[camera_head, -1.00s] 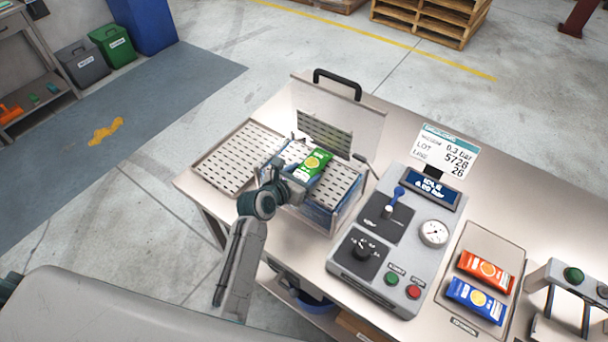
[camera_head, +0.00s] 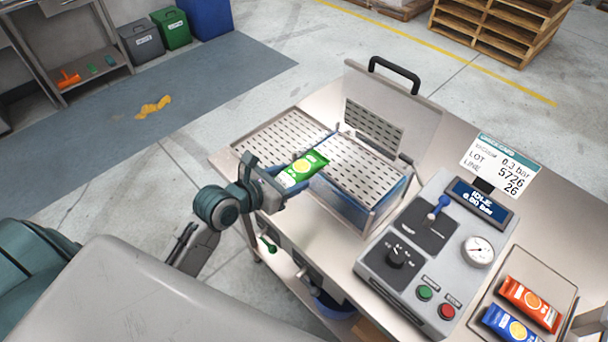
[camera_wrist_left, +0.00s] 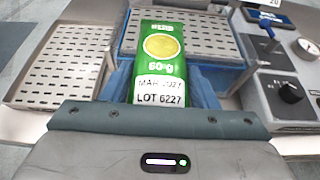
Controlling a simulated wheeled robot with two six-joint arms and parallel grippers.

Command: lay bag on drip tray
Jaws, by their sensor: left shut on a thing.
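A green bag (camera_head: 304,168) with a yellow round picture is in my left gripper (camera_head: 286,180), which is shut on its near end. In the left wrist view the bag (camera_wrist_left: 162,50) points away from me and shows a white label with LOT 6227. The drip tray (camera_head: 262,141), a flat perforated metal tray, lies empty at the left end of the bench; it also shows at left in the left wrist view (camera_wrist_left: 60,66). The bag is held above the near left edge of the water tank, right of the drip tray.
The tank (camera_head: 378,212) has a perforated platform (camera_head: 352,172) and a raised clear lid (camera_head: 418,112) with a black handle. A control box (camera_head: 415,245) stands to its right. Orange (camera_head: 530,303) and blue (camera_head: 510,325) bags lie on a tray farther right.

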